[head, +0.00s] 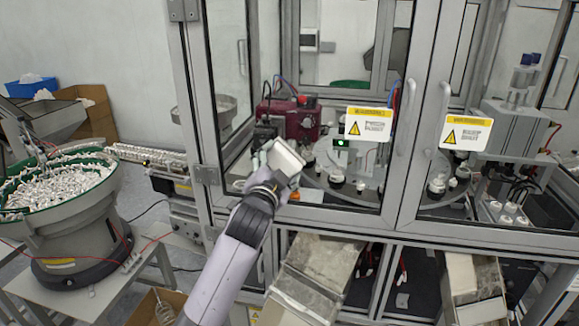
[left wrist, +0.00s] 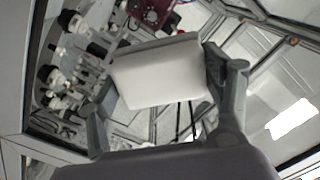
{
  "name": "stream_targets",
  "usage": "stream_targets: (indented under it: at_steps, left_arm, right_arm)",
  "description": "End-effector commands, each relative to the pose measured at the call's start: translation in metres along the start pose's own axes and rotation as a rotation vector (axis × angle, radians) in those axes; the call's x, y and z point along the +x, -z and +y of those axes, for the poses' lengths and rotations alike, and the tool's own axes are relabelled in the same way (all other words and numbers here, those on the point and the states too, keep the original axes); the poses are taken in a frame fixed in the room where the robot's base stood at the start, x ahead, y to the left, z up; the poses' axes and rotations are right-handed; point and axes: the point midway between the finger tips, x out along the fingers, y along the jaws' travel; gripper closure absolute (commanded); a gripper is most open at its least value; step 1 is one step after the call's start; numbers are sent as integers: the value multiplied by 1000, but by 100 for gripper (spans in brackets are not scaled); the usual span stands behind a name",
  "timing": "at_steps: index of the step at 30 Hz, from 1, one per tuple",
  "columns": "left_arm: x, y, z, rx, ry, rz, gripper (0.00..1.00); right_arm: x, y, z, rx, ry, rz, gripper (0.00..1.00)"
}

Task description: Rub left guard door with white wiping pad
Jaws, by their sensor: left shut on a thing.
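The left guard door (head: 401,165) is a glass panel in a grey metal frame, with a yellow-and-white warning label (head: 368,124) and a long upright handle. It looks closed in the head view. My left gripper (head: 270,182) is in front of the lower left part of its glass, shut on the white wiping pad (head: 286,157). In the left wrist view the pad (left wrist: 158,75) sits tilted between the two fingers (left wrist: 160,98), with the machine seen behind it. I cannot tell whether the pad touches the glass. My right gripper is out of view.
A right guard door with its own label (head: 466,132) stands beside the left one. A bowl feeder (head: 75,225) full of small white parts is at the left. Two metal chutes (head: 315,275) (head: 473,285) stick out below the doors. Blue (head: 32,87) and cardboard boxes stand behind.

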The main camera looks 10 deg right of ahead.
Motion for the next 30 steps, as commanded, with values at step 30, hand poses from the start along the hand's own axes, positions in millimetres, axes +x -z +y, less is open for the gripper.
stream_targets:
  at_steps: [30]
  left_arm:
    - [-4, -28, -30, 0, 0, -1, 49]
  right_arm:
    - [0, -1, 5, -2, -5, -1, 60]
